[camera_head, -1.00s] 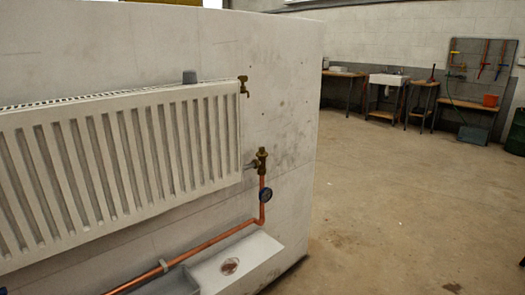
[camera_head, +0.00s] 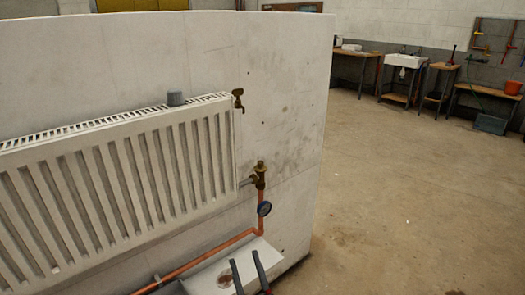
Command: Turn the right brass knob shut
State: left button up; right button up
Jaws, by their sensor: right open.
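A brass knob (camera_head: 260,166) sits on top of a brass valve (camera_head: 259,182) at the radiator's lower right corner, where the copper pipe comes up. A smaller brass tap (camera_head: 238,94) is at the radiator's upper right corner. My right gripper (camera_head: 245,258) shows at the bottom edge, its two dark fingers pointing up. It is open, with nothing seen between the fingers, and is below the knob in the picture, apart from it. My left gripper is out of view. How far the knob is turned cannot be told.
The white radiator (camera_head: 120,170) hangs on a pale partition wall (camera_head: 290,110) that ends at the right. A grey cup-like piece (camera_head: 175,98) stands on the radiator. Open floor (camera_head: 420,200) lies to the right; benches stand behind.

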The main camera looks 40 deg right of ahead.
jog(key=w+d+r+m+g+h+p, duration=0.2)
jog(key=w+d+r+g+p, duration=0.5)
jog(key=d+p, duration=0.45)
jog(key=g+p, duration=0.4)
jog(key=p, duration=0.4)
send_near(262, 167)
jog(key=b+x, duration=0.9)
jog(key=b, duration=0.1)
jog(key=shift+b, duration=0.35)
jog(key=shift+b+x, duration=0.6)
jog(key=shift+x, duration=0.15)
jog(key=shift+w+r, duration=0.2)
jog(key=shift+w, duration=0.15)
grip_shut()
